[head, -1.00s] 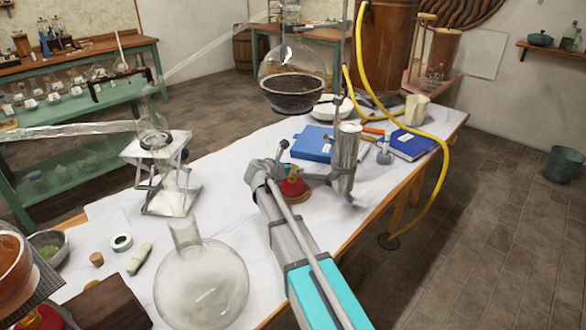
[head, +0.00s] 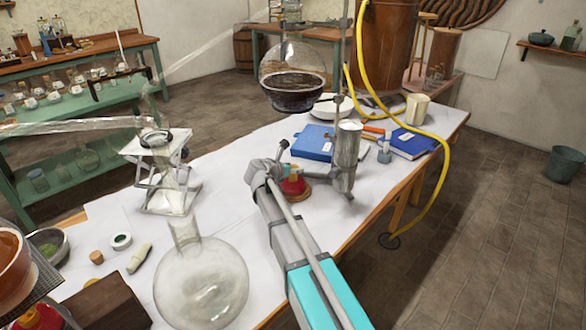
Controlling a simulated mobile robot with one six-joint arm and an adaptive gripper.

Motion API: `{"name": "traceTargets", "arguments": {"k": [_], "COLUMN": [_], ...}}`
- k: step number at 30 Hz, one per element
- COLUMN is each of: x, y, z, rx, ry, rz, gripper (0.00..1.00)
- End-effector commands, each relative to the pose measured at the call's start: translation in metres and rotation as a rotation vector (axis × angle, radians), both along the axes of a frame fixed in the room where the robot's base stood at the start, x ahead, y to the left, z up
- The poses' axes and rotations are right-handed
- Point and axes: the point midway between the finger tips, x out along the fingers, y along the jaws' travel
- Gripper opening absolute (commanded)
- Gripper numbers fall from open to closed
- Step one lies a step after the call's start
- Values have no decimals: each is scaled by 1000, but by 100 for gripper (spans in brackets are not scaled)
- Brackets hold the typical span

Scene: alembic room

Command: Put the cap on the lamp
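A small red lamp (head: 296,188) with a brass-coloured base stands on the white-topped bench, partly hidden behind my arm. My silver wrist and gripper end (head: 346,188) are just to the right of the lamp in the picture, low over the bench top. The fingers are too small and hidden to tell whether they are open or shut, or hold anything. I cannot make out the cap for sure. A small blue-grey piece (head: 384,153) with a narrow top stands right of my wrist, beside the books; I cannot tell what it is.
A large round flask (head: 202,280) stands left of my arm. A dark-filled flask (head: 292,75) hangs on a stand behind. Blue books (head: 313,144) and a mug (head: 417,108) are further back. Another red lamp (head: 45,318) is at lower left. A yellow hose (head: 442,185) hangs over the edge.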

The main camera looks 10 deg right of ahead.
Motion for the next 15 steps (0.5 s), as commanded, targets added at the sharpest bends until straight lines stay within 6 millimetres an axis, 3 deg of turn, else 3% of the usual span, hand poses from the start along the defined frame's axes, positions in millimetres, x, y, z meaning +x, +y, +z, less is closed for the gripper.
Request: {"name": "traceTargets", "arguments": {"k": [1,5,15], "x": [0,0,0], "y": [0,0,0], "z": [0,0,0], "rx": [0,0,0], "ry": [0,0,0], "rz": [0,0,0], "gripper": [78,100,100]}}
